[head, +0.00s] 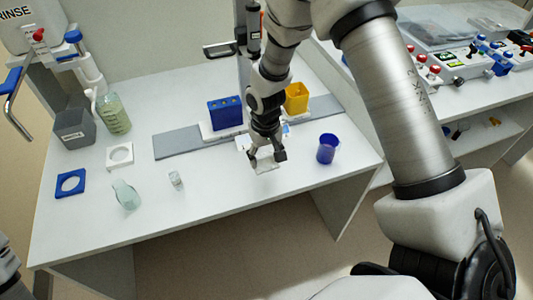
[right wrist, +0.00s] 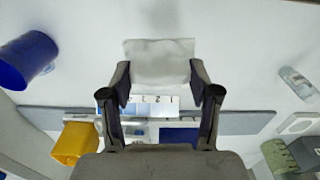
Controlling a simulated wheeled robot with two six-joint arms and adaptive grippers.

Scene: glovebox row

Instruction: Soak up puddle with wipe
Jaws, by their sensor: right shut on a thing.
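My right gripper (head: 266,158) is over the white table (head: 220,190), near its front middle. It is shut on a white wipe (right wrist: 160,62), which spans between its two fingers in the right wrist view. The wipe (head: 265,164) also shows small and pale below the fingers in the head view. I cannot tell whether the wipe touches the table top. I cannot make out a puddle in either view; it may be hidden or too faint. Only a bit of my left arm shows at the lower left of the head view, without its gripper.
A blue cup (head: 327,149) stands right of the gripper. Behind are a blue rack (head: 225,112), a yellow container (head: 297,97) and a grey strip (head: 180,143). The table's front middle is clear.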

